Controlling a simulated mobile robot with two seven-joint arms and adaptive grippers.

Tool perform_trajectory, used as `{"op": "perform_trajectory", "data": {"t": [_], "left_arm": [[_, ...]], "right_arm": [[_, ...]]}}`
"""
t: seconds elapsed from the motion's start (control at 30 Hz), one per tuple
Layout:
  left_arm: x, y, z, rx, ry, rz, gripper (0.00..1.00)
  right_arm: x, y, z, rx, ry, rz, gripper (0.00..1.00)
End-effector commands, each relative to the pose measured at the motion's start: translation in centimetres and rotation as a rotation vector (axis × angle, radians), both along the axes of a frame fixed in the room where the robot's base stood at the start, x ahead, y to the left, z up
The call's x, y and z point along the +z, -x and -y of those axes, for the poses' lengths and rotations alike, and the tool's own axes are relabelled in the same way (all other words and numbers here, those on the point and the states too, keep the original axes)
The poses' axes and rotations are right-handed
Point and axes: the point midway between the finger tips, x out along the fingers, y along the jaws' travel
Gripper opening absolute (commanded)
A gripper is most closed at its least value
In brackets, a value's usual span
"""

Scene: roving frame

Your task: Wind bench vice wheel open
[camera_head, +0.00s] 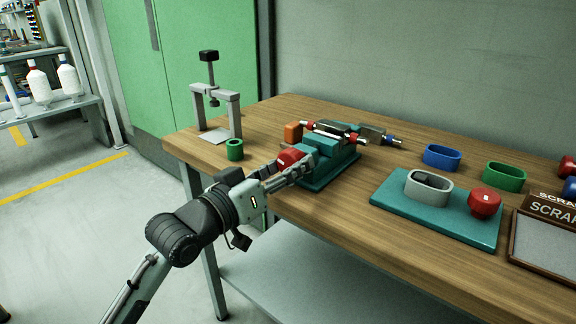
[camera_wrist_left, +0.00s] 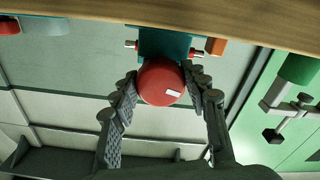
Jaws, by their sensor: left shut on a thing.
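The bench vice (camera_head: 325,160) has a teal body and sits near the front edge of the wooden bench. Its red wheel (camera_head: 289,158) faces the front left, partly covered by my gripper in the head view. My left gripper (camera_head: 296,172) is shut on the red wheel. In the left wrist view the round red wheel (camera_wrist_left: 161,82) with a small white mark lies between the two fingers (camera_wrist_left: 160,85), and the teal vice body (camera_wrist_left: 160,42) is behind it. My right gripper is not in view.
A teal plate (camera_head: 440,225) carries a grey oval ring and a red knob (camera_head: 485,203). Blue (camera_head: 442,156) and green (camera_head: 504,177) rings lie behind it. A scrap tray (camera_head: 545,245) is far right.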

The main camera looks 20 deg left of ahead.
Motion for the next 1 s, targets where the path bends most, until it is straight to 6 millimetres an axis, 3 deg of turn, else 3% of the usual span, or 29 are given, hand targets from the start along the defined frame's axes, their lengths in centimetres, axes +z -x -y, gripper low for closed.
{"op": "perform_trajectory", "data": {"t": [0.4, 0.93, 0.97, 1.0], "left_arm": [[0.31, -0.02, -0.01, 0.001, 0.174, -0.055, 0.16], [0.35, -0.02, -0.03, 0.001, 0.193, -0.061, 0.16], [0.35, -0.02, -0.03, 0.001, 0.193, -0.061, 0.46], [0.34, -0.02, -0.02, 0.001, 0.193, -0.061, 0.51]], "right_arm": [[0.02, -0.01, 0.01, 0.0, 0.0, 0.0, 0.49], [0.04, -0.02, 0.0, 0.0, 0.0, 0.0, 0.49], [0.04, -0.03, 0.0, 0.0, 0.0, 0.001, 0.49], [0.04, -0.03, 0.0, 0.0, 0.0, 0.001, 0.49]]}}
